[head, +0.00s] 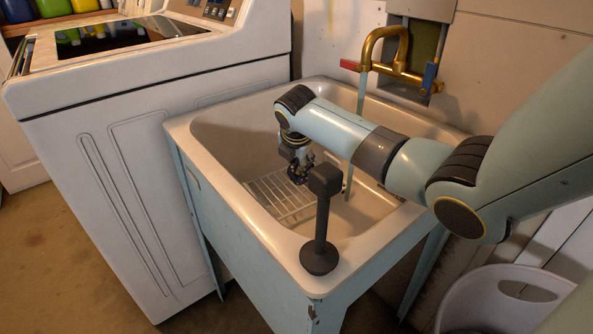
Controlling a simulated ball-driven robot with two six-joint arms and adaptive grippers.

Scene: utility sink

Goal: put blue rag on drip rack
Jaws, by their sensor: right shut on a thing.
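The drip rack (268,197) is a pale wire rack lying low in the left part of the sink basin. My right gripper (299,172) points down into the basin, above the rack's back right part. It is shut on a small dark, bluish bundle, which I take to be the blue rag; the fingers and my wrist hide much of it. Whether the bundle touches the rack I cannot tell. My left gripper is out of view.
The utility sink (182,130) has raised rims. A dark upright post with a round foot (319,258) stands on its front rim. A brass faucet (385,66) with a stream below is behind. A white washer (150,150) stands left, a white bucket (470,292) lower right.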

